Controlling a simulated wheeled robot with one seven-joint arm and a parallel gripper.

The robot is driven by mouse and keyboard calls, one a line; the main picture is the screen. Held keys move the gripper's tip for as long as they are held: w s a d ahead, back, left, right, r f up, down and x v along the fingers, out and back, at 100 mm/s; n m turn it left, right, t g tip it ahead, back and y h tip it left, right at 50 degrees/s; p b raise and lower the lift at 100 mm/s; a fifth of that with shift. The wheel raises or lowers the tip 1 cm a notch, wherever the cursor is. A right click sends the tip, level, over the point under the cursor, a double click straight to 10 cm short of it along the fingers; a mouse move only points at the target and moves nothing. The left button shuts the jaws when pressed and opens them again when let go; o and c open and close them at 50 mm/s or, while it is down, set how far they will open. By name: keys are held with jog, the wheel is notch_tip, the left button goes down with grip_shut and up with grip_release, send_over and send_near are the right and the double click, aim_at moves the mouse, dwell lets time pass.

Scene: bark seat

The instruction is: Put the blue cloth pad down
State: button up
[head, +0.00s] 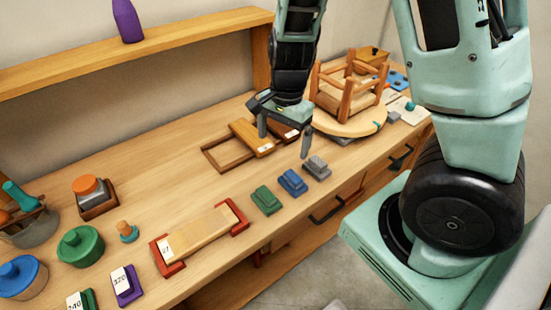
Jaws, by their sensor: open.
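The blue cloth pad (292,182) lies flat on the wooden bench (215,178), between a green pad (266,200) and a grey pad (317,168). My gripper (284,144) points down above the bench, behind the blue pad in the picture. Its two fingers are spread apart and hold nothing. The fingers look clear of the blue pad. The right fingertip overlaps the bench near the grey pad in the picture, and its exact height is hard to tell.
An upturned stool (350,95) stands at the right. A board in red holders (200,234) lies front left. Pots (80,246) and numbered blocks (126,285) fill the left end. A shelf (150,45) runs along the wall.

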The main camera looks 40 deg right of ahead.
jog(key=s+a+r+n, duration=0.5)
jog(key=s+a+n, duration=0.3)
jog(key=n, duration=0.3)
jog(key=s+a+r+n, duration=0.5)
jog(key=s+a+n, duration=0.4)
jog(key=n, duration=0.2)
jog(key=shift+a, duration=0.35)
jog(key=shift+r, duration=0.1)
notch_tip(320, 180, down, 5)
jog(key=b, duration=0.4)
jog(key=shift+r+b, duration=0.2)
jog(key=shift+b, duration=0.15)
jog(key=shift+o, duration=0.2)
